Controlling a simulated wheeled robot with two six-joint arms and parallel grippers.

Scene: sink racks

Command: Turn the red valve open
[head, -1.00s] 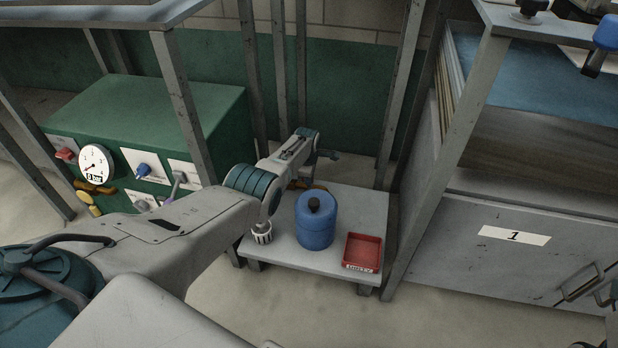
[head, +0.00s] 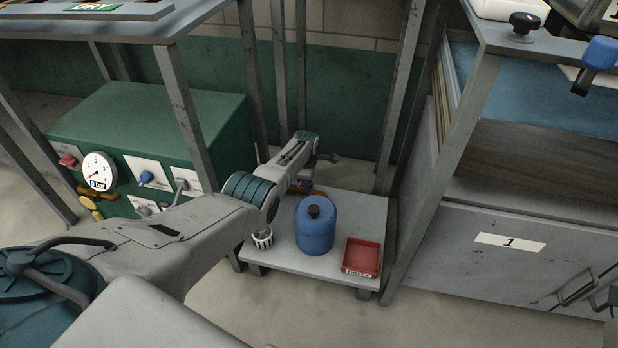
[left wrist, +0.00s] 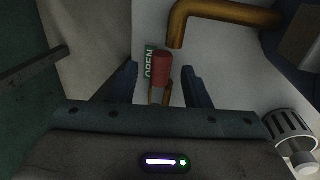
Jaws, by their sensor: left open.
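The red valve handle (left wrist: 161,68) shows in the left wrist view, beside a green label (left wrist: 150,62) reading OPEN. A copper-coloured pipe (left wrist: 225,12) bends close by on its right. My left gripper (left wrist: 160,75) is open, with one dark blue finger on each side of the red handle. I cannot tell whether either finger touches it. Another red handle (head: 67,161) sits on the green box at the left.
A blue canister (head: 315,230), a red tray (head: 361,258) and a small white slotted cup (head: 262,239) stand on the low table (head: 320,268). Metal posts rise around it. The green box (head: 150,115) carries a gauge (head: 99,171).

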